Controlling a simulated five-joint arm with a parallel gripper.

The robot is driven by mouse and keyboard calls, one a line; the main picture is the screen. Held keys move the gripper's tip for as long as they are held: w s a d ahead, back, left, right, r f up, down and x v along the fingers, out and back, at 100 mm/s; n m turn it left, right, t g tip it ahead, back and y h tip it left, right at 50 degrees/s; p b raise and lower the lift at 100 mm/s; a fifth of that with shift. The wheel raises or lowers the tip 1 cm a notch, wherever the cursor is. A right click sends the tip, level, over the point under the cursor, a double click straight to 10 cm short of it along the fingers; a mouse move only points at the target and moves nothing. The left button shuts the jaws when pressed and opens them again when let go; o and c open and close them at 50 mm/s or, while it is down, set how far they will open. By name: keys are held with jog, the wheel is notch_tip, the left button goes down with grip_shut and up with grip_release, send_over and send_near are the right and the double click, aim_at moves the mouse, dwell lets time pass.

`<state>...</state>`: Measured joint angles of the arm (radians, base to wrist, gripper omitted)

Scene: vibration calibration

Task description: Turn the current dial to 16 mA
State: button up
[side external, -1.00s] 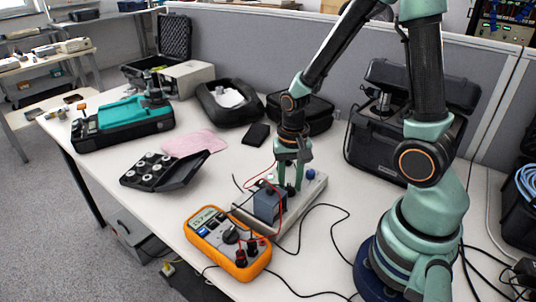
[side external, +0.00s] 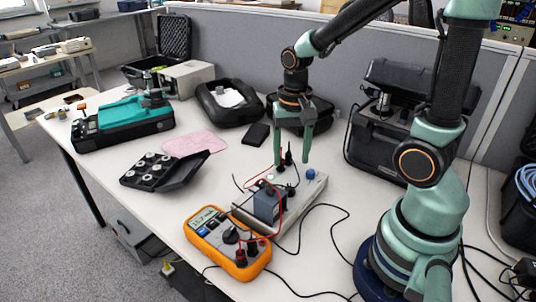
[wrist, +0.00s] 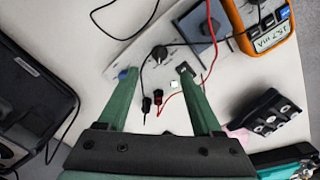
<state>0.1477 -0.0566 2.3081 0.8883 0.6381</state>
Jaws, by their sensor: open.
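The current dial is a black knob (side external: 291,190) on the light grey control box (side external: 312,190). It also shows in the wrist view (wrist: 160,53), with its pointer direction too small to read surely. My gripper (side external: 292,162) is open and empty, above the box and clear of the dial. In the wrist view the fingertips (wrist: 157,70) are spread to either side, with the dial visible beyond and between them. The orange multimeter (side external: 228,243) lies in front of the box; its display (side external: 206,217) seems to read about 15.7, but the digits are not sharp.
A blue-grey block (side external: 267,203) stands on the box. Red and black leads run to the multimeter, and black plugs (wrist: 146,103) stand upright near my fingers. A black case of round parts (side external: 160,170) and a pink cloth (side external: 195,142) lie left. A black cable crosses the table.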

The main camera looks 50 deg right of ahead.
notch_tip(320, 180, up, 4)
jog(key=shift+f, duration=0.15)
dwell(0.3)
jog(key=s+a+r+n+t, duration=0.1)
jog(key=a+r+n+t, duration=0.3)
jog(key=r+n, duration=0.3)
jog(key=shift+a+r+n+t, duration=0.2)
jog(key=shift+r+n+t, duration=0.1)
jog(key=shift+n+t, duration=0.6)
